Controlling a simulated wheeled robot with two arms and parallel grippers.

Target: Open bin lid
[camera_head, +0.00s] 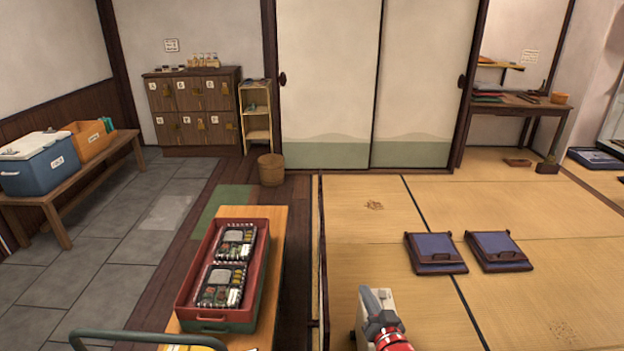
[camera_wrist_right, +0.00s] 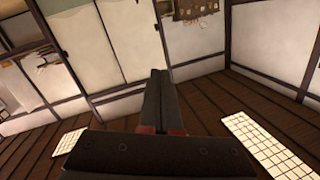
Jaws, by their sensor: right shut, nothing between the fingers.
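A round brown wooden tub (camera_head: 271,170) stands on the dark floorboards near the sliding doors. I cannot tell whether it is the bin, and no bin lid can be made out for sure. My right gripper (camera_head: 370,298) is low in the head view, right of the low table, over the tatami. In the right wrist view its fingers (camera_wrist_right: 158,76) are together with nothing between them, far from the walls behind. My left gripper is not in view.
A red tray (camera_head: 193,286) with two packed boxed lunches stands on a wooden table (camera_head: 271,238). Two blue cushions (camera_head: 434,247) (camera_head: 495,244) lie on the tatami. A blue cooler (camera_head: 40,170) and an orange crate (camera_head: 90,142) sit on a left bench. The grey tiles are clear.

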